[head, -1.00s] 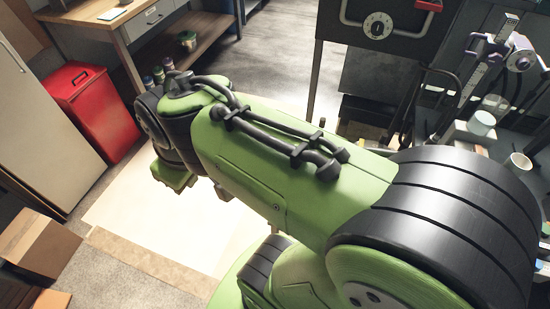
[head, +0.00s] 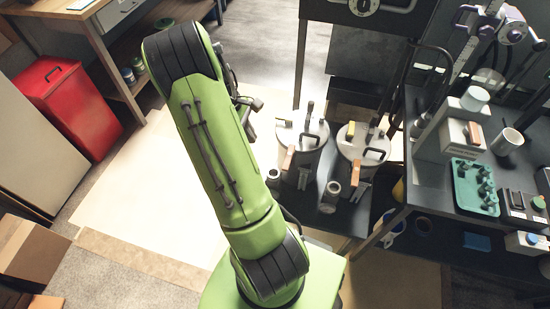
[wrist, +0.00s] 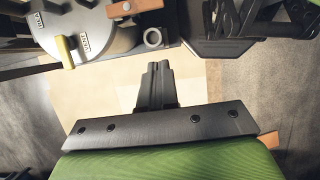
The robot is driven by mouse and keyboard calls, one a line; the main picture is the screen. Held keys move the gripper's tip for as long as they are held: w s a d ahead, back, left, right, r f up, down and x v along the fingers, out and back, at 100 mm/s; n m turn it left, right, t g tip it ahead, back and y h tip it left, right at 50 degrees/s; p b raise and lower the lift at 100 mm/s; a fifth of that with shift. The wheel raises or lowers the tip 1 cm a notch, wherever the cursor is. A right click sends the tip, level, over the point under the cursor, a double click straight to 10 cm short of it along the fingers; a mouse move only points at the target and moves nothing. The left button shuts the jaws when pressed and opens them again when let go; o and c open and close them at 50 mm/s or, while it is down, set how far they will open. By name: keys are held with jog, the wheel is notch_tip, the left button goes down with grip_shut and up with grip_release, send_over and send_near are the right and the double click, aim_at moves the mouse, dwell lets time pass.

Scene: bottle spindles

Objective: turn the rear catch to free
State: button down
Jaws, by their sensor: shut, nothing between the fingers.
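Two round grey lids, a left one (head: 303,132) and a right one (head: 363,142), stand side by side on a low dark stand in the head view. Each carries a black handle and an orange-brown block. A yellow-tipped lever (head: 348,131) sits on the right lid. I cannot tell which catch is the rear one. My gripper (wrist: 158,70) is shut and empty, apart from the lid and lever.
Short grey tubes (head: 331,190) stand in front of the lids. A red bin (head: 70,100) is at the left. Pale floor between is clear.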

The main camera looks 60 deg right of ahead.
aim_at(288, 160)
jog(key=s+d+f+b, duration=0.1)
jog(key=s+f+b, duration=0.2)
jog(key=s+f, duration=0.4)
jog(key=shift+x, duration=1.1)
